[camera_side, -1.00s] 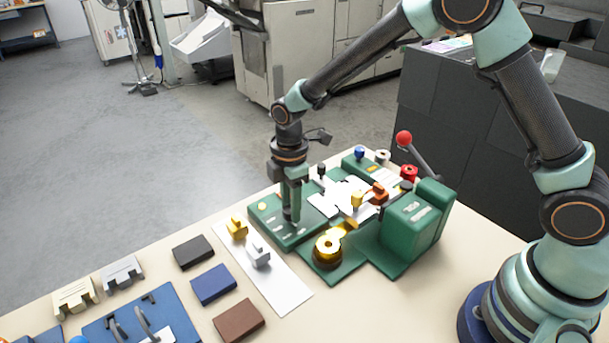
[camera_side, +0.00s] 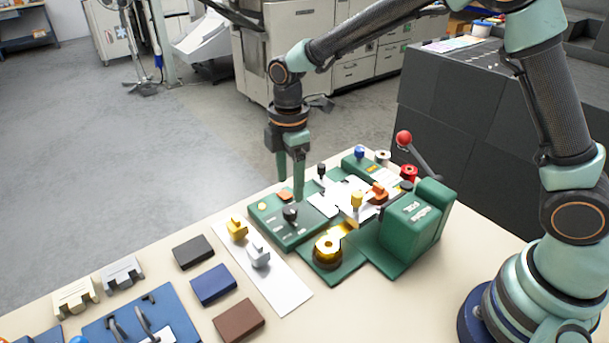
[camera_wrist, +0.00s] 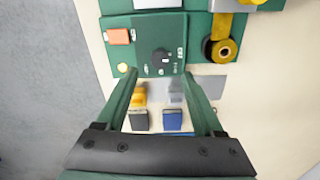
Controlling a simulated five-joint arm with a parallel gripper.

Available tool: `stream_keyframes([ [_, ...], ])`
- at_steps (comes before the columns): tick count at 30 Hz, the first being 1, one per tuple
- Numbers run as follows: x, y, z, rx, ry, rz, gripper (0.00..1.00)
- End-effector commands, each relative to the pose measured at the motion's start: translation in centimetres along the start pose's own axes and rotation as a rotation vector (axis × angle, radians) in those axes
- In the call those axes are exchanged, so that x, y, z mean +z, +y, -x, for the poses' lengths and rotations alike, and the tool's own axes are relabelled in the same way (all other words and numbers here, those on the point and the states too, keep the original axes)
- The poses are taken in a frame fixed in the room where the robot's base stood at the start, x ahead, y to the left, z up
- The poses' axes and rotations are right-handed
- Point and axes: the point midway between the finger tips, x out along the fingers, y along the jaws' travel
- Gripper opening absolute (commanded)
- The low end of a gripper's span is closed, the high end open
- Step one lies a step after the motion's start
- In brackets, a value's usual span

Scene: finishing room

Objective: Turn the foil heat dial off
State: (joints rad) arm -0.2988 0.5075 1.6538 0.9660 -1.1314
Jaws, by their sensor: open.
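The heat dial (camera_side: 290,213) is a black knob on the green control plate (camera_side: 262,212) of the foil machine. It also shows in the wrist view (camera_wrist: 160,56), with small pale marks around it; I cannot tell which mark it points to. My gripper (camera_side: 291,189) is open and empty, pointing down, above and behind the dial in the side view. In the wrist view its two fingers (camera_wrist: 160,76) stand wide apart, with the dial just beyond their tips. Nothing touches the dial.
A gold foil roll (camera_side: 328,248) and a green block (camera_side: 417,228) stand to the right of the plate. A red-knobbed lever (camera_side: 404,138) rises behind. Gold and grey stamps sit on a white sheet (camera_side: 282,288). Black, blue and brown blocks lie at left.

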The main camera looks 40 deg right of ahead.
Motion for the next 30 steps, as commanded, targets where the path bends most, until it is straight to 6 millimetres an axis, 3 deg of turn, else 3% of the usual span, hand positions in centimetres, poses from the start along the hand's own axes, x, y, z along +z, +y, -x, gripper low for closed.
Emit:
stream_keyframes([
  [3,-0.1,0.1,2.4,0.004,0.002,0.001,0.69],
  [9,-0.1,0.1,4.7,0.003,0.001,0.001,0.69],
  [23,0.0,0.0,5.4,0.002,0.001,-0.004,0.69],
  [30,2.7,-1.1,8.6,0.068,0.036,-0.207,0.69],
])
